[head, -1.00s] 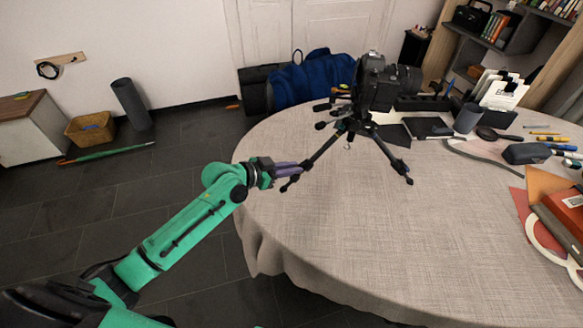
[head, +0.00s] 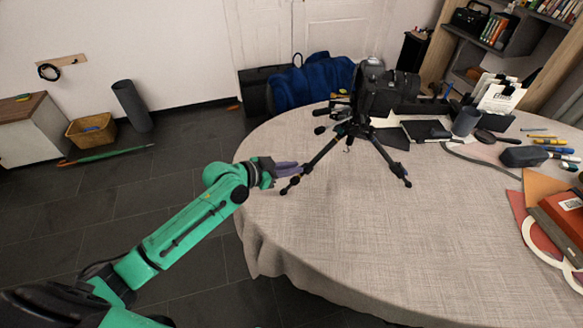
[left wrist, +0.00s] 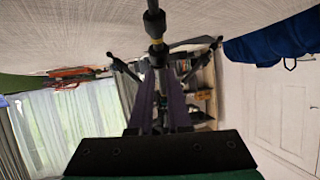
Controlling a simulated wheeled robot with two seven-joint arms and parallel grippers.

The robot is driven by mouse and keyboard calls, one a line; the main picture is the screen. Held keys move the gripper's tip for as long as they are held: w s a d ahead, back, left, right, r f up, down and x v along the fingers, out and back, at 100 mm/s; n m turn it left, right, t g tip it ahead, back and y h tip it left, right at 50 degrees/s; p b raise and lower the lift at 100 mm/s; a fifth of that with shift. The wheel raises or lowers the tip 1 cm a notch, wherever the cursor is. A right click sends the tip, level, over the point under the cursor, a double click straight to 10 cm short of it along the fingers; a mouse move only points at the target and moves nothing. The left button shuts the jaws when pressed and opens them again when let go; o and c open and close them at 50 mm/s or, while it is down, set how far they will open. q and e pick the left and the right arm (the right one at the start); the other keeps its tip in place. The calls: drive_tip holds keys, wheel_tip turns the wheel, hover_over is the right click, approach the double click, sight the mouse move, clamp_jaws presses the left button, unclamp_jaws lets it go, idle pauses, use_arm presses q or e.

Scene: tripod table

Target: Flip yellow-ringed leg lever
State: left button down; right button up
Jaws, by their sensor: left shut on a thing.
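A black tripod (head: 369,134) with a camera (head: 380,90) on top stands upright on the round table, legs spread. Its left leg (head: 318,157) slants down toward me, and the foot rests on the cloth. The left wrist view shows that leg end-on with a yellow ring (left wrist: 157,43) below a dark collar. My left gripper (head: 296,170), with purple fingers, reaches in from the left and is shut at the lower part of this leg. Its fingers also show in the left wrist view (left wrist: 161,85). The lever itself is too small and dark to make out. My right gripper is out of view.
The beige-covered table (head: 350,245) is clear in front of the tripod. A grey cup (head: 465,122), a dark case (head: 525,156), markers and a red book (head: 563,215) lie to the right. A blue bag (head: 312,82) is behind the table.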

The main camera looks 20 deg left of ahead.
use_arm(q)
drive_tip(key=shift+w+r, duration=0.1)
drive_tip(key=shift+r, duration=0.25)
drive_tip(key=shift+d+r, duration=0.1)
drive_tip(key=shift+d, duration=0.05)
drive_tip(key=shift+p, duration=0.35)
drive_tip(key=shift+w+d+r, duration=0.1)
drive_tip(key=shift+r, duration=0.1)
drive_tip(key=shift+w, duration=0.1)
drive_tip(key=shift+d+r, duration=0.15)
idle(0.4)
drive_tip(key=shift+w+d+r+p, duration=0.15)
drive_tip(key=shift+w+p, duration=0.05)
drive_tip(key=shift+p, duration=0.15)
